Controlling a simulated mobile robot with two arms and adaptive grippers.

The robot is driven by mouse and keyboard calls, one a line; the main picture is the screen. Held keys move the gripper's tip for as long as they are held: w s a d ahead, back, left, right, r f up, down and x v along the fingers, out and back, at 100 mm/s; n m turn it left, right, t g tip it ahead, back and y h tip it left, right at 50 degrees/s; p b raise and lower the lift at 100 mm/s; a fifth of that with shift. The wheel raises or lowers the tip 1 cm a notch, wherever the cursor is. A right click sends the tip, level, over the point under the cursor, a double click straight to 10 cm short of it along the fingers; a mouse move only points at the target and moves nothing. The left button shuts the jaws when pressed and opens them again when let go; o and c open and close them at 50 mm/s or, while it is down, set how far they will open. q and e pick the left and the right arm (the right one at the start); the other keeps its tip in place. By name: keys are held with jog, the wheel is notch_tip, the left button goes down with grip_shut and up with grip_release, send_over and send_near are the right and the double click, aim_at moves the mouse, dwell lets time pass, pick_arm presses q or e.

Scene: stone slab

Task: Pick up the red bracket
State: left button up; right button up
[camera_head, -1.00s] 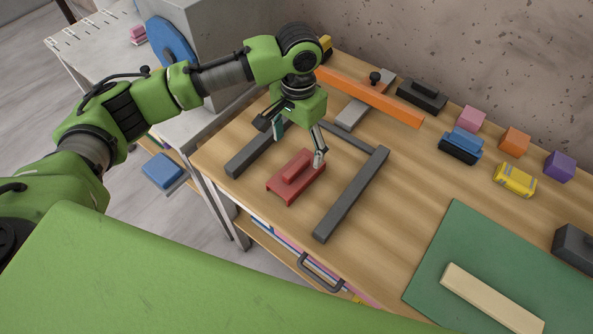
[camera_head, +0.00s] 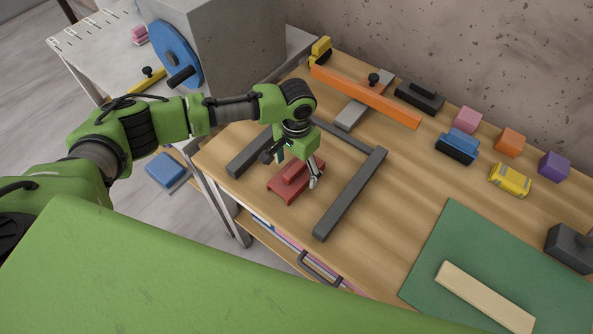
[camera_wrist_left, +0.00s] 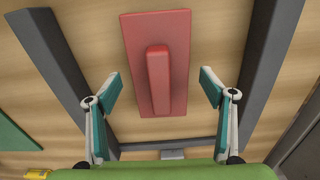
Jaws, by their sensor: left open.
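The red bracket (camera_head: 287,186) lies on the wooden table inside a dark grey U-shaped frame (camera_head: 352,190). It is a flat plate with a raised bar along its middle. In the left wrist view the bracket (camera_wrist_left: 178,62) is in full view, with the grey frame's bars on both sides. My left gripper (camera_head: 297,176) is just above the bracket, pointing down, and hides part of it. In the wrist view the left gripper (camera_wrist_left: 160,88) is open and empty, its fingers on either side of the raised bar and apart from it. My right gripper is not in view.
An orange bar (camera_head: 368,97) and a black-handled block (camera_head: 420,96) lie behind the frame. Blue (camera_head: 460,146) and yellow (camera_head: 510,179) blocks sit to the right. A green mat (camera_head: 440,245) holds a beige bar (camera_head: 485,297). Bare table lies right of the frame.

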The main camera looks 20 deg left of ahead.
pick_arm(q)
jog(key=c, duration=1.2)
jog(key=shift+r, duration=0.1)
